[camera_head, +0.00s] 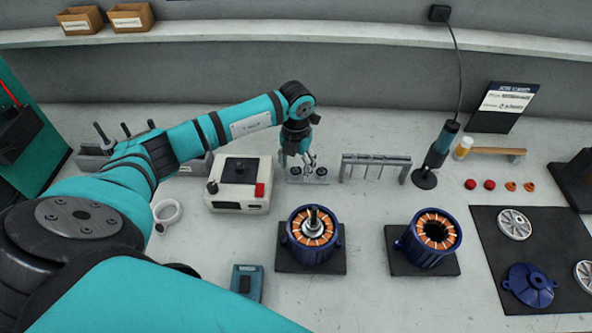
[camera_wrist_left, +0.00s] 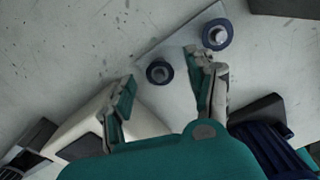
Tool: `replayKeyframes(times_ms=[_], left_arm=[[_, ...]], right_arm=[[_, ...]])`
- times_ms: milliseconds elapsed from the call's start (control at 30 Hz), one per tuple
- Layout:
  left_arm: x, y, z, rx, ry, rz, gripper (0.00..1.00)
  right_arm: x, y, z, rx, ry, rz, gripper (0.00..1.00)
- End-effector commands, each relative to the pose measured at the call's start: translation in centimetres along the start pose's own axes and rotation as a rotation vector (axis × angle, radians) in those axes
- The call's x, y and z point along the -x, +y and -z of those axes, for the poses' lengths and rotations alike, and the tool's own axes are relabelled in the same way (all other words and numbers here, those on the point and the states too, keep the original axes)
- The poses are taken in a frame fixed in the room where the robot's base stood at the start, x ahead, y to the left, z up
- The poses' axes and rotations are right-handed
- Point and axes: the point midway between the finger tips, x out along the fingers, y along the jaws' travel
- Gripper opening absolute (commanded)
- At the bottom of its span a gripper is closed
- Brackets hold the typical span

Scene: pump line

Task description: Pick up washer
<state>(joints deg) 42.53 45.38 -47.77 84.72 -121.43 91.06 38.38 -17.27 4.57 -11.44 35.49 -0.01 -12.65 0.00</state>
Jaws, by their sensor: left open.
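A small light plate (camera_head: 307,180) stands at the back middle of the bench and bears two dark washers on short pegs. The left washer (camera_head: 295,171) is under my left gripper (camera_head: 297,161), and the right washer (camera_head: 321,171) is just to its right. In the left wrist view, one dark washer (camera_wrist_left: 151,76) lies around its peg between the open fingers of my left gripper (camera_wrist_left: 160,68), apart from both. The other blue-grey washer (camera_wrist_left: 206,37) is beyond the right fingertip. The gripper holds nothing. My right gripper does not show.
A white box with a red button (camera_head: 238,200) stands left of the plate, and a grey rack (camera_head: 375,160) stands to its right. Two blue motor housings (camera_head: 318,255) (camera_head: 428,255) sit on dark mats in front. A tool on a stand (camera_head: 436,155) is further right.

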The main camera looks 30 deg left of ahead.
Motion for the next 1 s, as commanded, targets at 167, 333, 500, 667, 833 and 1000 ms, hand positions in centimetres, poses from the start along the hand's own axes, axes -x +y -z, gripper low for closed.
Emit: replayKeyframes(times_ms=[167,333,500,667,833,1000], left_arm=[[-0.22,0.02,-0.02,0.001,0.0,0.0,0.56],[-0.19,0.02,-0.02,0.001,0.0,0.0,0.56],[-0.18,0.03,-0.02,0.001,0.0,0.0,0.42],[-0.18,0.02,-0.02,0.001,0.0,0.0,0.21],[-0.18,0.03,-0.02,0.001,0.0,0.0,0.19],[-0.14,0.02,-0.02,0.001,-0.001,0.0,0.19]], right_arm=[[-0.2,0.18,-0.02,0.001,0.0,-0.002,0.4],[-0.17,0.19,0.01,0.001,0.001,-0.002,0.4],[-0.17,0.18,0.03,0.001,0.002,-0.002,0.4],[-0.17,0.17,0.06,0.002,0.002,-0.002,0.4],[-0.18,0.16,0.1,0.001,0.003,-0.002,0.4],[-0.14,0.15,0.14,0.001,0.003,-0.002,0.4]])
